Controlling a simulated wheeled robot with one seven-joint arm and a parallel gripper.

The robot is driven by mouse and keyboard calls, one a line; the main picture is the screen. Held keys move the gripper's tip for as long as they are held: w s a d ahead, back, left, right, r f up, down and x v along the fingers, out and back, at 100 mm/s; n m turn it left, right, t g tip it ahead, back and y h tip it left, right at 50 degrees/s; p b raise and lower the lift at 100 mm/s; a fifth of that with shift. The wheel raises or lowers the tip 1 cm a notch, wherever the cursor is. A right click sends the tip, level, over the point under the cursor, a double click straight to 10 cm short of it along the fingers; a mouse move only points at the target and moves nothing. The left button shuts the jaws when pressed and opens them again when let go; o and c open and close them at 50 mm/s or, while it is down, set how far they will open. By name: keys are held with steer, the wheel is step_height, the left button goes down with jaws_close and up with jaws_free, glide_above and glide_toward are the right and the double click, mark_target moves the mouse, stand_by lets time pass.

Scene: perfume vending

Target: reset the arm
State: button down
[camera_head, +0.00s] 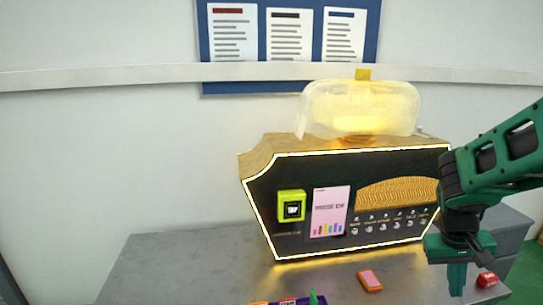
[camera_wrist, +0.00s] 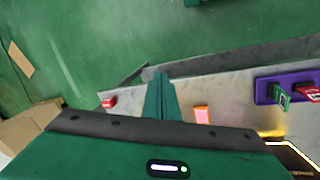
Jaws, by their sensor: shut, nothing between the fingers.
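My gripper (camera_head: 457,279) is in the head view at the right, pointing down in front of the vending machine's right end. Its green fingers are together and hold nothing. In the wrist view the shut fingers (camera_wrist: 160,97) reach out over the table edge. My green and black arm comes in from the right side of the head view. I cannot tell exactly how high the fingertips are above the table.
The lit vending machine (camera_head: 288,168) stands on the grey table (camera_head: 180,262). An orange item (camera_head: 370,281) and a red item (camera_head: 487,280) lie near my gripper. A purple holder (camera_wrist: 264,92) is on the table. Cardboard boxes (camera_wrist: 30,122) stand on the green floor (camera_wrist: 150,35).

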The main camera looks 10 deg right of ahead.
steer(key=s+a+r+m+y, duration=0.1)
steer(key=s+a+r, duration=0.2)
steer(key=s+a, duration=0.1)
steer(key=s+a+r+y, duration=0.2)
steer(key=s+a+r, duration=0.1)
steer(key=s, duration=0.4)
steer(key=shift+a+m+y, duration=0.3)
steer(key=shift+a+m, duration=0.1)
